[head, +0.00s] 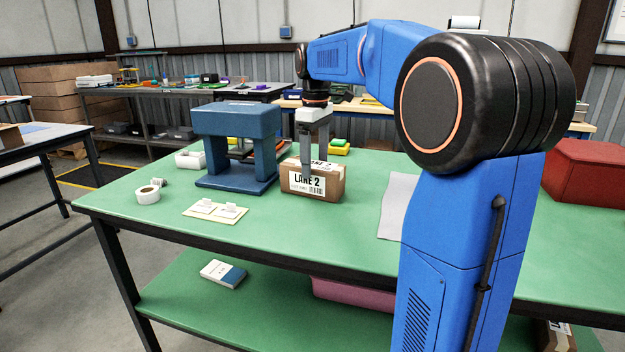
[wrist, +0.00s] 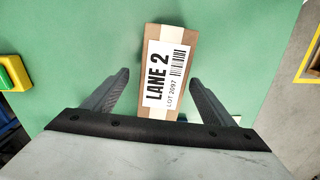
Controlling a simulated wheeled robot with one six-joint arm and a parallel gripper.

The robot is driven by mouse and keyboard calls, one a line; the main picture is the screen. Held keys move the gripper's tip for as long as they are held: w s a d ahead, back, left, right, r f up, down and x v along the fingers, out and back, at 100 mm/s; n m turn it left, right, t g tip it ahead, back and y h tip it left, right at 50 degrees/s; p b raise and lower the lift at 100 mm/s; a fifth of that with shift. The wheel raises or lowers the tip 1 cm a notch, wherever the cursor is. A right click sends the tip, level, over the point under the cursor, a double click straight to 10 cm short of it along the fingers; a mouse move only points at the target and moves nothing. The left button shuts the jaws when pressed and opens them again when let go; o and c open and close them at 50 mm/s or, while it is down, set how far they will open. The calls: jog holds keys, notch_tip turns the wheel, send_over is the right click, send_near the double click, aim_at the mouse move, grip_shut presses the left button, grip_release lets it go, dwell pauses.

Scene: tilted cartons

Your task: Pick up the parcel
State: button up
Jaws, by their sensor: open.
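The parcel (head: 325,186) is a brown carton on the green table, with a white "LANE 2" label on its front and another label on top. In the wrist view the parcel (wrist: 187,37) lies between and ahead of the two fingers, its labelled top facing the camera. My gripper (head: 312,165) points down over the parcel in the head view. In the wrist view my gripper (wrist: 158,90) is open, with a gap between each finger and the parcel.
A blue press-like frame (head: 235,125) stands close left of the parcel. A grey sheet (head: 397,205) lies to the right, and a red box (head: 590,172) stands at far right.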

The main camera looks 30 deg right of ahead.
aim_at(313, 178)
jog(key=shift+w+a+f, duration=0.1)
jog(key=shift+a+f, duration=0.1)
jog(key=shift+f, duration=1.25)
jog(key=shift+a+f, duration=0.15)
jog(key=shift+f, duration=1.3)
jog(key=c, duration=1.4)
